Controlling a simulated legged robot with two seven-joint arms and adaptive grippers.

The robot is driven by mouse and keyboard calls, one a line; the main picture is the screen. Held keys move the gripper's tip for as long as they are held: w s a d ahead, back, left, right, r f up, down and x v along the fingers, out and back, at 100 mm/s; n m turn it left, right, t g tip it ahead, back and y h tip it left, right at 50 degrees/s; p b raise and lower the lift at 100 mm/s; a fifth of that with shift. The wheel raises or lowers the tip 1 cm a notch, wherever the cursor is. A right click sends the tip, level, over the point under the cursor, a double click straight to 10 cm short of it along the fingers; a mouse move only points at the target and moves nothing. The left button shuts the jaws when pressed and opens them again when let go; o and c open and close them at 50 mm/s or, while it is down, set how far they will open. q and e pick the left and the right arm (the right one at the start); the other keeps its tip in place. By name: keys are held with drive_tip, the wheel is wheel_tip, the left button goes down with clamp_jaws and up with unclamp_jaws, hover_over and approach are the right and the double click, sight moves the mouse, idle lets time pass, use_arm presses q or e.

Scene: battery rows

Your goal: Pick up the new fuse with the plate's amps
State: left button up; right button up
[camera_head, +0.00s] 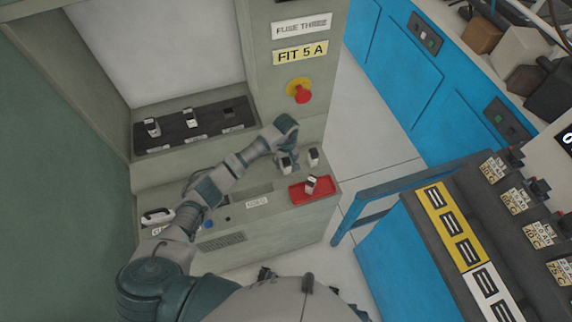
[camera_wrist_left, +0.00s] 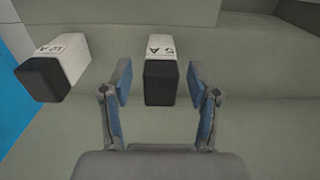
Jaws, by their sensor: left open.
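The yellow plate (camera_head: 300,53) reads "FIT 5 A". My left gripper (camera_wrist_left: 160,80) is open, with one finger on each side of a white fuse with a black end (camera_wrist_left: 160,78), marked "5 A". Gaps show between the fingers and this fuse. A similar fuse marked "10 A" (camera_wrist_left: 52,68) stands to its left in the left wrist view. In the head view my left gripper (camera_head: 287,152) is over the cabinet ledge at the 5 A fuse (camera_head: 285,163), and the other fuse (camera_head: 313,157) stands to the right. My right gripper is not in view.
A red tray (camera_head: 296,194) with a fuse (camera_head: 310,184) lies in front on the ledge. A black fuse strip (camera_head: 170,140) holds two fuses and has an empty slot at its right. A red stop button (camera_head: 302,96) sticks out above. A blue cart (camera_head: 375,260) stands at right.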

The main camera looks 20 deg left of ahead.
use_arm(q)
drive_tip(key=shift+f, duration=0.45)
clamp_jaws()
drive_tip(key=shift+r, duration=0.15)
